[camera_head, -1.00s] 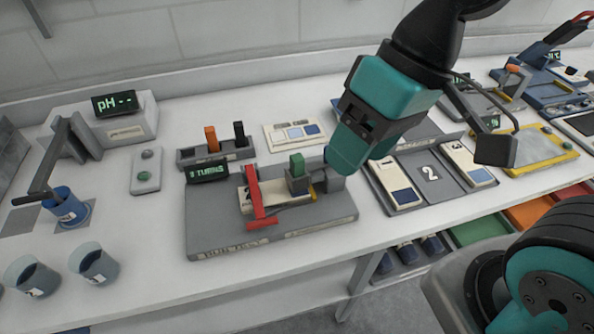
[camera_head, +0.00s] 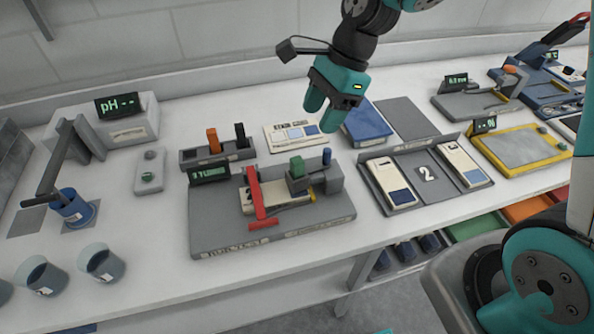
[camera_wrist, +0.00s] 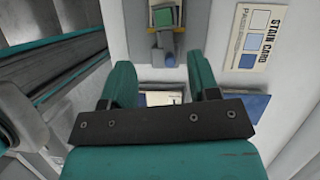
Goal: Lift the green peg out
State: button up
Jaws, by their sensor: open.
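The green peg (camera_head: 297,166) stands upright in a grey block (camera_head: 300,185) on the right part of the grey tester board (camera_head: 215,228). It also shows near the top of the wrist view (camera_wrist: 163,17). A blue peg (camera_head: 327,157) stands just right of it, and it shows below the green one in the wrist view (camera_wrist: 170,60). My gripper (camera_head: 322,120) is open and empty, above and behind the tester, slightly right of the green peg and apart from it. In the wrist view its two teal fingers (camera_wrist: 163,80) are spread apart.
A rack with an orange peg (camera_head: 211,140) and a black peg (camera_head: 240,134) stands behind the tester. A red bar (camera_head: 257,200) crosses the board. A stain card (camera_head: 295,136) lies behind. A numbered tray (camera_head: 427,196) is to the right. Beakers (camera_head: 102,263) stand at the front left.

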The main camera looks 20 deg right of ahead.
aim_at(298, 160)
jog(key=p+x, duration=0.1)
jog(key=x, duration=0.6)
jog(key=shift+w+p+x, duration=0.2)
jog(key=shift+p+x, duration=0.85)
jog(key=shift+x, duration=1.7)
grip_shut()
